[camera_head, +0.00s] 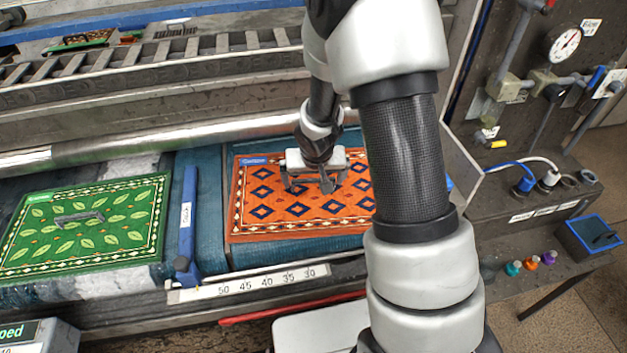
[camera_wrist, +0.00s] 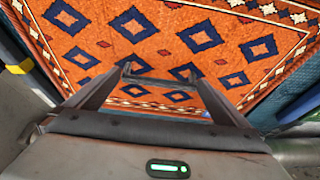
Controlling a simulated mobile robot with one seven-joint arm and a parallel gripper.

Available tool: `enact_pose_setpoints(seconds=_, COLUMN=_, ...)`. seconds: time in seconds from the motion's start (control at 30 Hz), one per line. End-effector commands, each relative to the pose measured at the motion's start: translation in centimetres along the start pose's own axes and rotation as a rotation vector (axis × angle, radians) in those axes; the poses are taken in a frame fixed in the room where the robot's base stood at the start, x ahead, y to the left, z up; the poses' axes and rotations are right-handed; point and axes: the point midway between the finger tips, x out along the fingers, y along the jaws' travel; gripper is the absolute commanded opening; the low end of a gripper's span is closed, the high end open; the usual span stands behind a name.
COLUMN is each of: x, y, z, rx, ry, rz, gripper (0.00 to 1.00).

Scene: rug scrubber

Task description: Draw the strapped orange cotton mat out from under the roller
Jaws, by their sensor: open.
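The orange mat (camera_head: 262,215) with dark blue diamonds lies flat on the blue bed, right of centre in the head view. A small blue label marks its back left corner, and my arm covers its right part. It fills much of the wrist view (camera_wrist: 105,65). My gripper (camera_head: 308,184) is open above the mat's middle, with its fingers pointing down. In the wrist view a thin grey bar, perhaps the strap (camera_wrist: 160,82), shows between the fingertips (camera_wrist: 160,76); I cannot tell whether they touch it. The silver roller (camera_head: 130,146) runs along the back of the bed.
A green leaf-pattern mat (camera_head: 125,225) with a grey strap handle (camera_head: 78,217) lies to the left. A blue upright divider (camera_head: 187,225) stands between the mats. A ruler strip (camera_head: 250,283) edges the front. Gauges and hoses (camera_head: 565,45) are at right.

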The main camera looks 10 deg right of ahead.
Motion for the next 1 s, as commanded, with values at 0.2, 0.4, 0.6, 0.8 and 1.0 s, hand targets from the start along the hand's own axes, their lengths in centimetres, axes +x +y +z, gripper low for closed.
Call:
enact_pose_setpoints(seconds=0.2, x=0.68, y=-0.02, z=-0.01, rx=0.0, ry=0.0, rz=0.0, gripper=1.0)
enact_pose_setpoints(seconds=0.4, x=0.66, y=-0.02, z=-0.01, rx=0.0, ry=0.0, rz=0.0, gripper=1.0)
enact_pose_setpoints(seconds=0.6, x=0.65, y=-0.02, z=0.0, rx=0.0, ry=0.0, rz=0.0, gripper=0.66)
enact_pose_setpoints(seconds=0.8, x=0.64, y=-0.01, z=0.0, rx=0.0, ry=0.0, rz=0.0, gripper=0.58)
enact_pose_setpoints(seconds=1.0, x=0.68, y=-0.03, z=0.03, rx=0.0, ry=-0.001, rz=0.0, gripper=0.58)
